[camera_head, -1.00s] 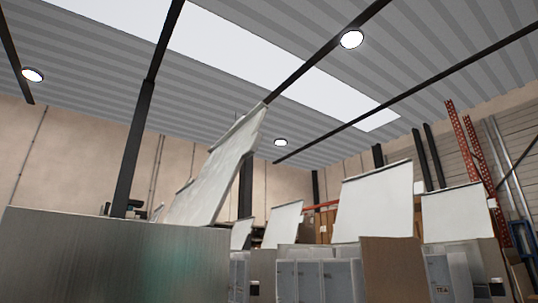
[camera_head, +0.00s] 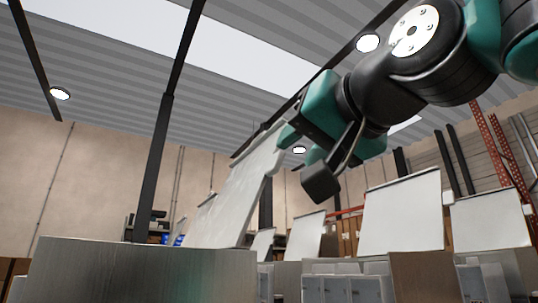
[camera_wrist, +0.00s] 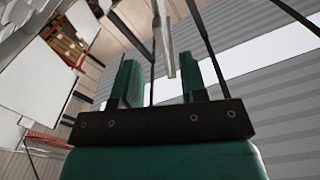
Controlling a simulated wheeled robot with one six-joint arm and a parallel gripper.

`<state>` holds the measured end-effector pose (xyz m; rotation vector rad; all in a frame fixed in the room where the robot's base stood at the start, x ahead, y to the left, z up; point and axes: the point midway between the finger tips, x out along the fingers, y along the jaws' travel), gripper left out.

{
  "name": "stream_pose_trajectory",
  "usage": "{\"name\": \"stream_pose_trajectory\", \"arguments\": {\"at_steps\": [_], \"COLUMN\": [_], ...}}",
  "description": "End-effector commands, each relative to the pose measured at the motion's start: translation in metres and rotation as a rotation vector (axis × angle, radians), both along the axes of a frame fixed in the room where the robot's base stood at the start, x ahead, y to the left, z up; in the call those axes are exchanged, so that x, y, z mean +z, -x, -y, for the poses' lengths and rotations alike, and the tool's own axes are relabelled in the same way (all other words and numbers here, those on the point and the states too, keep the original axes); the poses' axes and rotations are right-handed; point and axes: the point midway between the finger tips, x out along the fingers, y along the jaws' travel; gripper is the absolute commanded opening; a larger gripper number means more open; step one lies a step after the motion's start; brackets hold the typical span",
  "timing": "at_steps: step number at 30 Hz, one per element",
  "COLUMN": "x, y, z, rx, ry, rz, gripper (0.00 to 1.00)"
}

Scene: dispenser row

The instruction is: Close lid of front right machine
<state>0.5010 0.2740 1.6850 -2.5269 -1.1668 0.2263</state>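The nearest machine (camera_head: 140,270) is a grey metal box at the lower left of the head view. Its pale lid (camera_head: 240,195) stands raised and tilted, with its top edge leaning right. My gripper (camera_head: 297,147), teal and black, is beside the lid's upper right edge. In the wrist view my gripper (camera_wrist: 159,66) has its two green fingers apart. A thin grey strip, seemingly the lid's edge (camera_wrist: 164,45), shows in the gap between them, with space on both sides. I cannot tell whether a finger touches the lid.
More machines with raised white lids stand behind and to the right, one lid (camera_head: 402,215) in the middle right and another (camera_head: 488,222) at the far right. A brown panel (camera_head: 424,277) stands low in front of them. The space above the lids is open.

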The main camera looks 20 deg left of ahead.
Motion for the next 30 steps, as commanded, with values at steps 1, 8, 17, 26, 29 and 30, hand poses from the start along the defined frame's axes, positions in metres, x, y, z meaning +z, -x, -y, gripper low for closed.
{"name": "stream_pose_trajectory", "arguments": {"at_steps": [1,8,17,26,29,30], "x": [0.004,0.004,0.001,-0.001,-0.001,-0.001], "y": [-0.010,-0.041,-0.060,-0.061,-0.061,-0.061], "z": [-0.009,-0.046,-0.069,-0.070,-0.070,-0.070], "rx": [-0.003,-0.003,-0.001,-0.001,-0.001,-0.001], "ry": [0.004,0.003,0.001,0.001,0.001,0.001], "rz": [-0.002,-0.003,0.001,0.001,0.001,0.001], "gripper": [0.39,0.39,0.39,0.39,0.16,0.07]}}
